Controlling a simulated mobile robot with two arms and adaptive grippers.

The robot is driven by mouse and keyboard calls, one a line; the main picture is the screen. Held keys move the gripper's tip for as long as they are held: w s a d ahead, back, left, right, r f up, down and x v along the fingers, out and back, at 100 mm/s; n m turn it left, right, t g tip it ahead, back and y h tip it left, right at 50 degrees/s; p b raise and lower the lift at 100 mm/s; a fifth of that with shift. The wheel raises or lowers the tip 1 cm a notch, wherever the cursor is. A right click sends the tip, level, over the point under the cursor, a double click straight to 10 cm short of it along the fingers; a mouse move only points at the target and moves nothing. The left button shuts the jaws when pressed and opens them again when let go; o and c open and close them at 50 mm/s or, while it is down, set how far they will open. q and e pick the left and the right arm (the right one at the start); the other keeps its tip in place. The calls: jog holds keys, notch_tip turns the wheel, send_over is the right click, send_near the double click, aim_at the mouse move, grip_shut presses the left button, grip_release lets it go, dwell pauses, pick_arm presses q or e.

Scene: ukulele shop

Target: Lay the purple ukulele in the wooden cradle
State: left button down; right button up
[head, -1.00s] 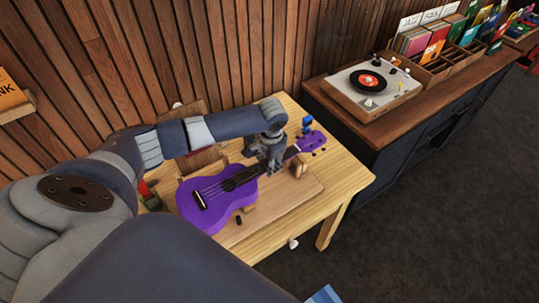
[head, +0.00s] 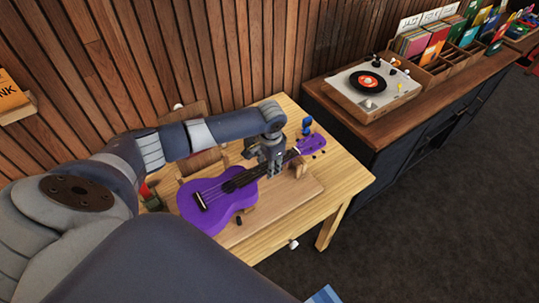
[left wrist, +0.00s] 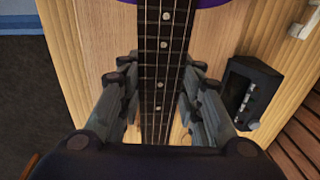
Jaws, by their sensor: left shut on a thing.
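The purple ukulele (head: 215,203) lies face up over the wooden cradle (head: 297,191) on the table, its body toward the lower left and its headstock (head: 312,144) toward the upper right. A wooden support (head: 299,170) shows by the neck. I cannot tell whether the ukulele fully rests on the supports. My left gripper (head: 272,171) is shut on the neck. In the left wrist view its fingers (left wrist: 162,100) sit on both sides of the dark fretboard (left wrist: 163,60). My right gripper is not in view.
The light wood table (head: 345,180) has bare room at its right. A black device with knobs (left wrist: 247,92) stands beside the neck in the wrist view. A dark cabinet (head: 400,140) with a turntable (head: 372,86) and record bins stands at the right. A slatted wall rises behind.

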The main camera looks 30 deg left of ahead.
pick_arm(q)
jog(key=shift+d+f+b, duration=0.1)
jog(key=shift+f+b, duration=0.75)
jog(key=shift+f, duration=1.2)
jog(key=c, duration=1.1)
grip_release()
jog(key=shift+o, duration=0.2)
jog(key=shift+r+p, duration=1.05)
jog(key=shift+p, duration=0.15)
